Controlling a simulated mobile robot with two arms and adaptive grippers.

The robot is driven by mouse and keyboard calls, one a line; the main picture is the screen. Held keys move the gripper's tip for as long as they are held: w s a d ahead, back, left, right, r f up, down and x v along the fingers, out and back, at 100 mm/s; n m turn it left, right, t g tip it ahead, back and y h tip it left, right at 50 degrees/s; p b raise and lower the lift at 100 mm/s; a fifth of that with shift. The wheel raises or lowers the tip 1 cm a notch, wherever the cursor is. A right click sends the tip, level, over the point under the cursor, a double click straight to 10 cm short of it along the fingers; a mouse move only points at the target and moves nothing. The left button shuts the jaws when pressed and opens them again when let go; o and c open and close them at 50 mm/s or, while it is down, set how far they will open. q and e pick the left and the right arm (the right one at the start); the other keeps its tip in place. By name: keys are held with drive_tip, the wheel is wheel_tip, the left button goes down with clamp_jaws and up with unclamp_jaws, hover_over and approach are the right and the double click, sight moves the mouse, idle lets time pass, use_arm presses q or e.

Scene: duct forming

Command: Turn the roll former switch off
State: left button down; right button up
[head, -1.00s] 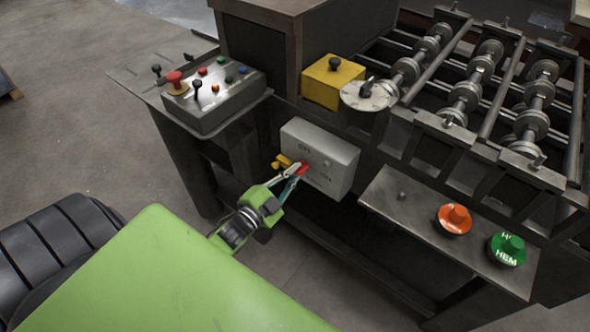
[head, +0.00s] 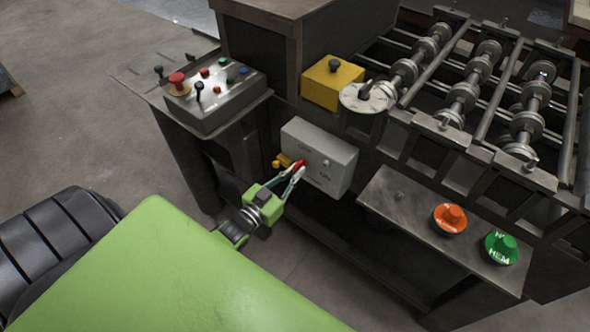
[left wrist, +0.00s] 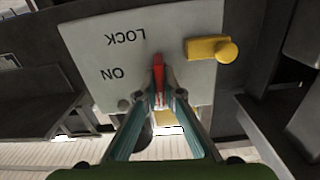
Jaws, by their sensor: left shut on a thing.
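The roll former switch box (head: 318,155) is a grey box on the machine's front, with a small red lever (head: 299,164) and a yellow tab (head: 283,161) at its left. My left gripper (head: 296,171) is at the box, its fingertips closed around the red lever. In the left wrist view the red lever (left wrist: 158,72) stands up between the fingertips (left wrist: 160,95). The box face (left wrist: 110,55) reads LOCK and ON upside down there, and the yellow tab (left wrist: 212,50) is to the right. The lever's base is partly hidden. My right gripper is not in view.
A control panel (head: 215,95) with buttons and a red stop knob stands above left. A yellow box (head: 333,82) and a handwheel (head: 368,97) sit above the switch box.

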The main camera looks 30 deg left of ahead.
use_arm(q)
drive_tip(key=shift+f+n, duration=0.1)
drive_tip(key=shift+n, duration=0.4)
drive_tip(key=c, duration=2.2)
unclamp_jaws()
drive_tip(key=s, duration=0.8)
drive_tip(key=s+a, duration=0.1)
drive_tip(key=s, duration=0.3)
drive_tip(key=s+d+f+g+y, duration=0.1)
drive_tip(key=s+f+g, duration=0.3)
drive_tip(key=f, duration=0.8)
drive_tip(key=s+d+f+g, duration=0.25)
drive_tip(key=s+f, duration=0.25)
drive_tip(key=f, duration=0.7)
drive_tip(key=s+d+f+g, duration=0.2)
drive_tip(key=s+f, duration=0.3)
drive_tip(key=s, duration=0.3)
drive_tip(key=s+d+f+m+g, duration=0.1)
drive_tip(key=s+d+f+g, duration=0.1)
drive_tip(key=s+f+g, duration=0.3)
drive_tip(key=s+d+f+g, duration=0.2)
drive_tip(key=s+f+g, duration=0.1)
drive_tip(key=s+f, duration=0.4)
drive_tip(key=shift+s+d+m+g, duration=0.15)
drive_tip(key=shift+s+m+g, duration=0.2)
drive_tip(key=shift+s, duration=1.45)
